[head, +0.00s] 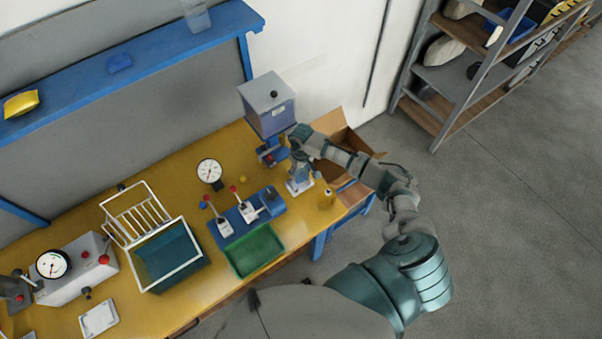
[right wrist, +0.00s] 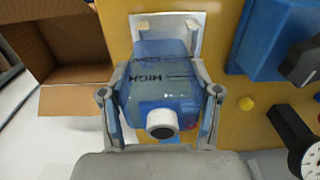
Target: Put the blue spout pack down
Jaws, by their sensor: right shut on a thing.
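The blue spout pack (right wrist: 160,85) has dark lettering reading HIGH and a white round spout cap (right wrist: 162,122) facing the right wrist camera. My right gripper (right wrist: 160,108) is shut on it, one finger on each side. In the head view the right gripper (head: 300,163) is over the right end of the yellow bench, with the pack (head: 302,174) partly hidden in it. A white square plate (right wrist: 188,24) shows behind the pack, its edge also visible in the head view (head: 298,191). I cannot tell whether the pack touches it. My left gripper is not in view.
An open cardboard box (head: 345,143) stands beyond the bench's right end.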

